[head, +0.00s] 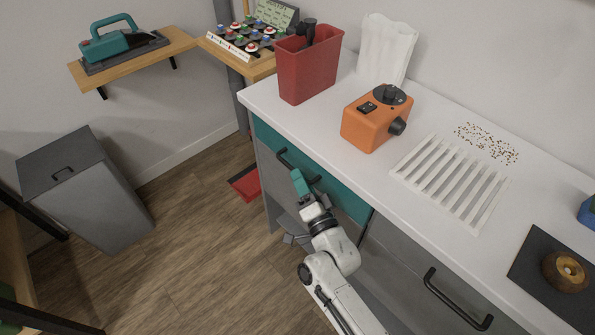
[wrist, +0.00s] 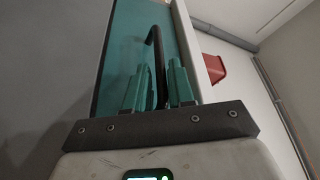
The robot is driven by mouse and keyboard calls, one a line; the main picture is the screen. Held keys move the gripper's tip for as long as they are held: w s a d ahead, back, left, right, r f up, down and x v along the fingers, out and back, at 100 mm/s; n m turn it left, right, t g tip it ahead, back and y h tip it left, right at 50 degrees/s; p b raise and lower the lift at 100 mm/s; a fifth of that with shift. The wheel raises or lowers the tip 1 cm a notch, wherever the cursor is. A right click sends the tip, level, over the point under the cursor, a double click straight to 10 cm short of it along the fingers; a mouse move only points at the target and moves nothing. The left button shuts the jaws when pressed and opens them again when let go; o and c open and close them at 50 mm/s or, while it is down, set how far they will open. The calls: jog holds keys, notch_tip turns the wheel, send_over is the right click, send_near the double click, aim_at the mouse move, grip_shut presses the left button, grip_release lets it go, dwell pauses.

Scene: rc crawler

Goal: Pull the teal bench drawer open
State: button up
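The teal bench drawer (head: 345,199) sits under the white worktop, and its front looks flush with the bench. Its black bar handle (head: 284,160) runs along the front; it also shows in the wrist view (wrist: 157,60). My gripper (head: 300,180) is at the handle, and its teal fingers hide part of the bar. In the wrist view, the fingers (wrist: 160,85) stand one on each side of the bar with little gap, and look shut on it. The exact contact is hard to see.
A grey drawer with a black handle (head: 455,302) is to the right. The worktop (head: 335,128) holds a red bin (head: 307,70), an orange device (head: 374,118) and a white slotted rack (head: 450,180). A red tray (head: 245,184) lies low beside the bench. Wooden floor (head: 200,240) is free to the left.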

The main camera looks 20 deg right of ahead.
jog(key=shift+x, duration=1.25)
jog(key=shift+c, duration=0.3)
grip_shut()
